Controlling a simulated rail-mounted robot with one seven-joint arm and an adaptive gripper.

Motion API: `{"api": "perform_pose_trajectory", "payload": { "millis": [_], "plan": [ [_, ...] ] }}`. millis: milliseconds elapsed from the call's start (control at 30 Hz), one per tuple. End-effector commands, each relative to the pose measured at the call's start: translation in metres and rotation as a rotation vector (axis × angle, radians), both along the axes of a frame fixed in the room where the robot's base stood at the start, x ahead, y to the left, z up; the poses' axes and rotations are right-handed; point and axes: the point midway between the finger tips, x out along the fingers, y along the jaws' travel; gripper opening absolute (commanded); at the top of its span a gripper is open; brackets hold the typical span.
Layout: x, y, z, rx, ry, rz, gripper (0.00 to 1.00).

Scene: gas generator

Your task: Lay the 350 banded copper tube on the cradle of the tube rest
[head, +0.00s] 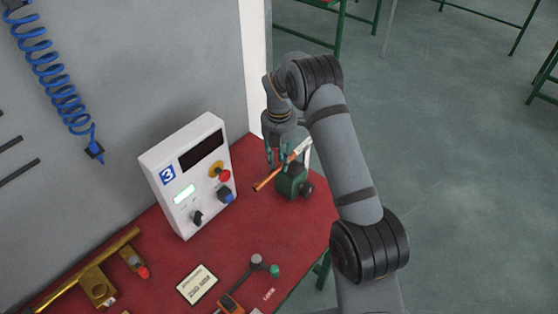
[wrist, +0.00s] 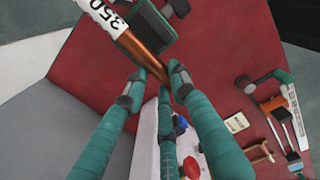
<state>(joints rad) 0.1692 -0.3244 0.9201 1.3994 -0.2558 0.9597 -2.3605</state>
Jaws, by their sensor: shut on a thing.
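The copper tube (head: 266,181) has a white band and is held tilted at the far right part of the red bench. In the wrist view the band reads 350 and bare copper (wrist: 146,52) runs down between the fingertips. My gripper (head: 277,160) points down and is shut on the tube; its fingertips (wrist: 158,82) also show in the wrist view. The green tube rest (head: 291,183), with a dark knob, stands right under the tube, and also shows in the wrist view (wrist: 158,44). I cannot tell whether tube and rest touch.
A white control box (head: 188,172) marked 3 stands close left of my gripper. The red bench (head: 230,245) is clear in front of it. A card (head: 197,284), a piece with grey and green knobs (head: 257,262) and a brass assembly (head: 98,285) lie nearer the front.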

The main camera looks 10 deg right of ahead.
Motion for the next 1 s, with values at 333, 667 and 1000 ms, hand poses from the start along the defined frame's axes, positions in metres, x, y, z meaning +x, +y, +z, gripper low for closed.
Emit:
{"api": "perform_pose_trajectory", "payload": {
  "millis": [333,667,1000],
  "plan": [
    [0.0,0.0,-0.01,0.0,0.0,0.0,0.09],
    [0.0,0.0,-0.02,0.0,0.0,0.0,0.09],
    [0.0,0.0,-0.02,0.0,0.0,0.0,0.42]
  ]
}}
